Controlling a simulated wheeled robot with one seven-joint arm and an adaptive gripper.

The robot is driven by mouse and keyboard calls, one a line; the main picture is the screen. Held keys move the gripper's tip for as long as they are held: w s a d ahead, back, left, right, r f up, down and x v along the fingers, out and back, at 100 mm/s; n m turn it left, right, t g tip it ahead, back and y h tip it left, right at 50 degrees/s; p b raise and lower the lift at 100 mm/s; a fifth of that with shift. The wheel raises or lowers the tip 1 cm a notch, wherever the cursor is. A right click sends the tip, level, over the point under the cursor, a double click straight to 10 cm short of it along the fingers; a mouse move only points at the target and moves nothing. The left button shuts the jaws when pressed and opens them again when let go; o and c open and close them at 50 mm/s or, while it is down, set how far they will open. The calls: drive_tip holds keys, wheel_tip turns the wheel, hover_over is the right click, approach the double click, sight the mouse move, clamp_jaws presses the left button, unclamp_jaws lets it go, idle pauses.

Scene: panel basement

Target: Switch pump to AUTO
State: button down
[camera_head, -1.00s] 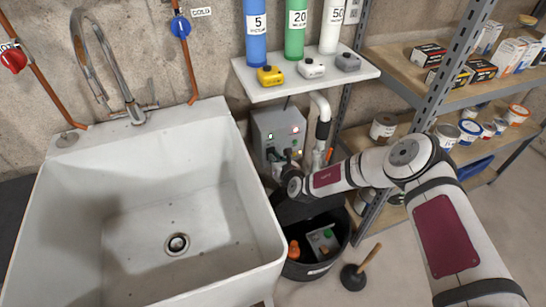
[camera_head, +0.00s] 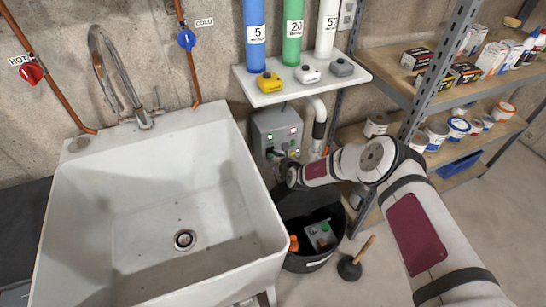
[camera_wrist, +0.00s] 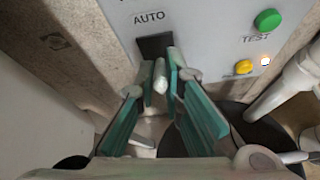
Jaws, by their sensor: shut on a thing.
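The grey pump control box (camera_head: 276,128) is on the wall below the small shelf, right of the sink. In the wrist view its face (camera_wrist: 205,25) shows the label AUTO above a dark switch slot (camera_wrist: 154,45). A pale switch lever (camera_wrist: 160,76) hangs down from the slot, below the AUTO label. My gripper (camera_wrist: 161,72) has its green-padded fingers on both sides of the lever, shut on it. In the head view my gripper (camera_head: 276,157) is at the lower front of the box, and the lever is hidden there.
A green TEST button (camera_wrist: 267,20) and a yellow button (camera_wrist: 243,67) sit right of the lever. A white pipe (camera_head: 319,118) runs beside the box. The sink (camera_head: 160,200) bounds the left.

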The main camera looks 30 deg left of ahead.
drive_tip(key=shift+w+d, duration=0.1)
idle(0.3)
drive_tip(key=c, duration=1.7)
unclamp_jaws()
drive_tip(key=s+d, duration=0.3)
drive_tip(key=s+d+r, duration=0.1)
drive_tip(key=s+d, duration=0.2)
drive_tip(key=d, duration=0.1)
drive_tip(key=s+d, duration=0.3)
drive_tip(key=d, duration=0.1)
drive_tip(key=shift+s+d+r, duration=0.1)
drive_tip(key=shift+s+r, duration=0.1)
